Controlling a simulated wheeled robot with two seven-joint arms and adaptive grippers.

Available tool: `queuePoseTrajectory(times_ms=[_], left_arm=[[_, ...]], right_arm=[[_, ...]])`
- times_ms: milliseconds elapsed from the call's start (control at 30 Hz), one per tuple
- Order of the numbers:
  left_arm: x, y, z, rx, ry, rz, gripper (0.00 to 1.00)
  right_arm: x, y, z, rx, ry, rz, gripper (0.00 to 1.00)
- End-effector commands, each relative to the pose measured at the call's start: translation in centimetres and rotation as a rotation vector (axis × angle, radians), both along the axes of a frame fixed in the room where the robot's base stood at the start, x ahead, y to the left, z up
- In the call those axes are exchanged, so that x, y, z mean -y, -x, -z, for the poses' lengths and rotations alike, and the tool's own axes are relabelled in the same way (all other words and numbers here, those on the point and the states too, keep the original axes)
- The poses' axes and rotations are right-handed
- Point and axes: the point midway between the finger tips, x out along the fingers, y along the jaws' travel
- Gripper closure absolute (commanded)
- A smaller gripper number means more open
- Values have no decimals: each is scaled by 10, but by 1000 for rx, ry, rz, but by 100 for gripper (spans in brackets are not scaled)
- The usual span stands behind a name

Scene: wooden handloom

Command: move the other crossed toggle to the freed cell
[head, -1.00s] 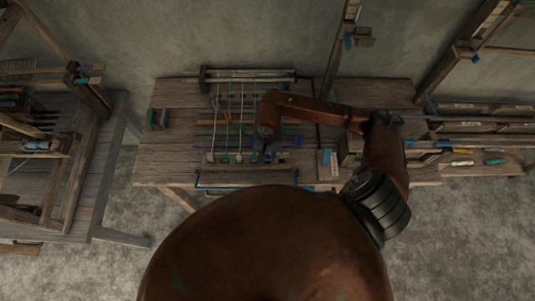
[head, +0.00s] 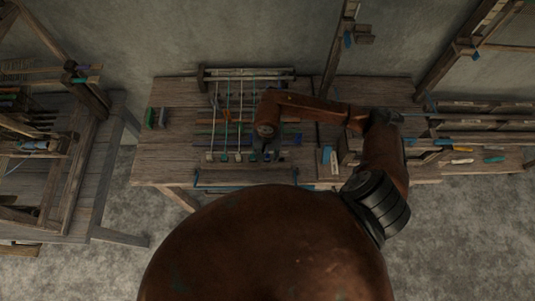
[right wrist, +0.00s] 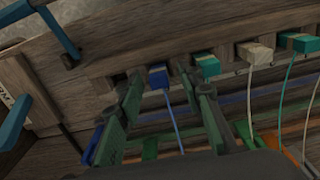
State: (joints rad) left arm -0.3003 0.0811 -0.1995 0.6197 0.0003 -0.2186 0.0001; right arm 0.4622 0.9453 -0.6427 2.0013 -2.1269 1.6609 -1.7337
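A row of toggles on cords sits along a slotted wooden rail (right wrist: 230,57). The right wrist view shows a blue toggle (right wrist: 157,77), a teal one (right wrist: 207,66), a beige one (right wrist: 255,55) and another teal one (right wrist: 300,42). My right gripper (right wrist: 160,92) is open, its green fingers on either side of the blue toggle and its cord, with gaps showing. A dark empty-looking cell (right wrist: 117,82) lies left of the blue toggle. In the head view my right gripper (head: 266,148) covers the row's right end. Where the cords cross is unclear. My left gripper is out of view.
The loom board lies on a wooden table (head: 165,172). A blue handle (right wrist: 62,30) stands beside the rail. A small block with a blue mark (head: 328,160) and wooden racks are to the right. Another loom frame stands at the left.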

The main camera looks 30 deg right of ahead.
Motion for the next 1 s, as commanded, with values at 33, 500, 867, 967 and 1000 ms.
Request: queuePoseTrajectory(times_ms=[33,500,867,967,1000], left_arm=[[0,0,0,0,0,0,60],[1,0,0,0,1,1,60],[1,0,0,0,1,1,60],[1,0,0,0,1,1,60],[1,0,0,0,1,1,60]], right_arm=[[0,-1,-5,2,0,-1,66],[1,-1,-92,5,2,-1,66],[0,0,-118,1,1,0,66],[0,0,-118,1,1,0,66],[1,0,-118,1,1,0,66]])
